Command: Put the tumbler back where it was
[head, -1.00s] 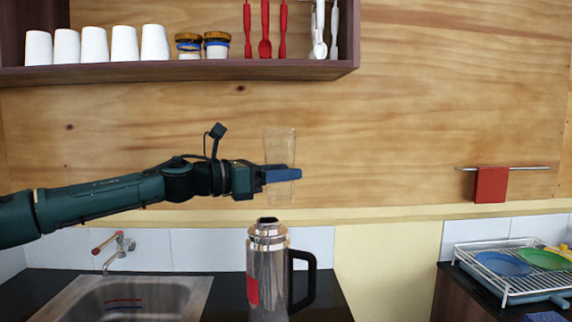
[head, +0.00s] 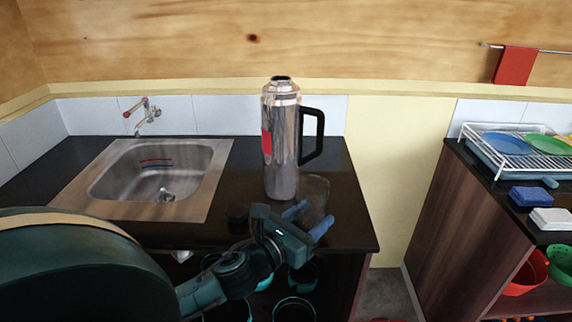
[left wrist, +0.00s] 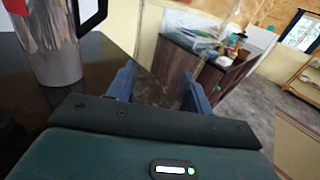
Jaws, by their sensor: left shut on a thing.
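The tumbler (head: 315,190) is clear and see-through, so its outline is faint. My left gripper (head: 309,219) is shut around it, with one blue finger on each side. In the head view they are at the front right part of the black counter (head: 350,222), in front of the steel flask's handle. I cannot tell whether the tumbler's base touches the counter. In the left wrist view the tumbler (left wrist: 156,92) shows faintly between the two fingers. My right gripper is in neither view.
A tall steel flask (head: 284,160) with a black handle stands just behind the tumbler. A sink (head: 205,165) is to the left. Bowls sit on an open shelf below. A gap separates this counter from the right cabinet (head: 465,215), which holds a dish rack (head: 540,158).

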